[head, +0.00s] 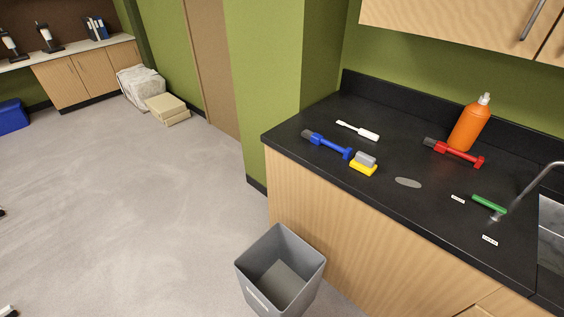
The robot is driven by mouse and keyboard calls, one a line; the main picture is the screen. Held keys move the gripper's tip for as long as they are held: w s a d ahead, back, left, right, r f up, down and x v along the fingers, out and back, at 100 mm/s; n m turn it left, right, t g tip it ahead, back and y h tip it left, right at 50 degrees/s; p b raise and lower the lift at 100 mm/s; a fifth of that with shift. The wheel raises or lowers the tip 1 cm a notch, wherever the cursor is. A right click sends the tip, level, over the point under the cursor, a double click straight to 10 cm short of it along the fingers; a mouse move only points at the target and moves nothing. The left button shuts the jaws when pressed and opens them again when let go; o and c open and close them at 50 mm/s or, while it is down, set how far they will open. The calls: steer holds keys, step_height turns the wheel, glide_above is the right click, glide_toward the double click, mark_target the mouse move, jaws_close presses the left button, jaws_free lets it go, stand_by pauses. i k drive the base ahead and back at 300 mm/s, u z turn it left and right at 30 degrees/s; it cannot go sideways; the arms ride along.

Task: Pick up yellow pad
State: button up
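The yellow pad (362,168) lies on the black countertop (420,215), near its front edge. A grey block (366,159) sits on top of the pad and hides part of it. The right end of a blue-handled tool (327,145) is close to the pad's upper left; I cannot tell whether they touch. My gripper is not in view.
On the counter are a white-handled tool (358,131), a red tool (455,152), an orange bottle (469,124), a grey oval (408,183) and a green tool (489,204) near the sink tap. A grey bin (254,280) stands on the floor before the cabinet. Open floor lies left.

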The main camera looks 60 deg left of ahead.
mark_target(363, 163)
steer(key=u, duration=0.65)
steer(key=i, duration=0.9)
steer(key=u, duration=1.1)
